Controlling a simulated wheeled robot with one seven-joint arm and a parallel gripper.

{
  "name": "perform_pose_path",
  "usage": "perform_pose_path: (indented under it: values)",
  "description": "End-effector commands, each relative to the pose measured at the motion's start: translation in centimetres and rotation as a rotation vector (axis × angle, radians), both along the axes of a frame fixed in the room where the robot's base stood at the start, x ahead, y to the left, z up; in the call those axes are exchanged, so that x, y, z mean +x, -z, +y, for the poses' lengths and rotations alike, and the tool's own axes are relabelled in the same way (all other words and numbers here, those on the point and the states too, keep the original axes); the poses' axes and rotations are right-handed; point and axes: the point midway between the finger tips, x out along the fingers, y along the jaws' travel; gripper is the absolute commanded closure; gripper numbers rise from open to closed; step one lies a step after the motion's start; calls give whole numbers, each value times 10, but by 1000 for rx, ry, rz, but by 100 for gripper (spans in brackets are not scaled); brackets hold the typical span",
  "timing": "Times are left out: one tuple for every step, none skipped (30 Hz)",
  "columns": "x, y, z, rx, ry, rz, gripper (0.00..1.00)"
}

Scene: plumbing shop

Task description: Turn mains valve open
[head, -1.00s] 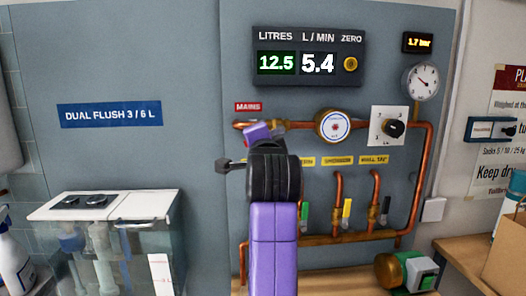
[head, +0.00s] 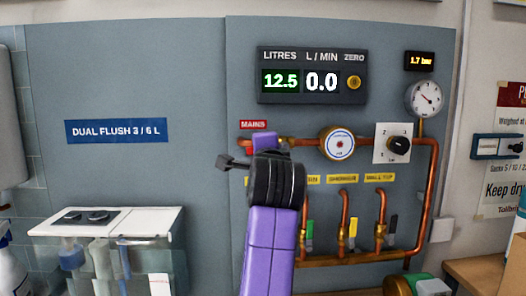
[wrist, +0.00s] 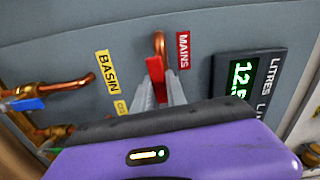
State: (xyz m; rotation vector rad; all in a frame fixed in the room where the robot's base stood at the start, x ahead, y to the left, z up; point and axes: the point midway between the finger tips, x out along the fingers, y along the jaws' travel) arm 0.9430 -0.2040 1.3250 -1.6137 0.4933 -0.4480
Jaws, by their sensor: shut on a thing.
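The red mains valve handle (wrist: 155,72) shows in the wrist view, between the two grey fingers of my gripper (wrist: 157,92), which is shut on it. A copper pipe (wrist: 159,42) rises just beyond it, beside the red MAINS label (wrist: 183,50). In the head view the MAINS label (head: 253,124) sits above the left end of the upper copper pipe. The handle's exact angle to the pipe is hard to tell. The flow display (head: 312,78) reads 12.5 litres and 0.0 L/min.
Right of my arm are a round dial meter (head: 340,143), a black knob (head: 398,146) and a pressure gauge (head: 425,98) under a 1.7 bar readout. Below are outlet taps, one with a yellow lever (head: 352,232). A glass-sided cistern (head: 110,222) stands at the left.

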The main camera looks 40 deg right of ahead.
Motion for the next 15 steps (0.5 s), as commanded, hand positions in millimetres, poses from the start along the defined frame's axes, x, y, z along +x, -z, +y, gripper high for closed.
perform_pose_path:
  values:
    - [0, 1, -1, 1, 2, 1, 100]
    - [0, 1, -1, 1, 2, 1, 79]
    - [0, 1, -1, 1, 2, 1, 71]
    - [0, 1, -1, 0, 2, 2, 65]
    - [0, 1, -1, 0, 2, 2, 61]
    - [0, 1, -1, 0, 2, 2, 61]
    - [0, 1, -1, 0, 1, 2, 61]
    - [0, 1, -1, 0, 1, 2, 61]
    - [0, 1, -1, 0, 1, 1, 61]
    - [0, 1, -1, 0, 1, 1, 61]
    - [0, 1, -1, 0, 1, 1, 61]
    - [0, 1, -1, 0, 1, 1, 61]
    - [0, 0, 0, 0, 1, 1, 61]
    - [-1, 1, 0, 0, 1, 1, 61]
    - [-2, 1, 1, -1, 0, 1, 61]
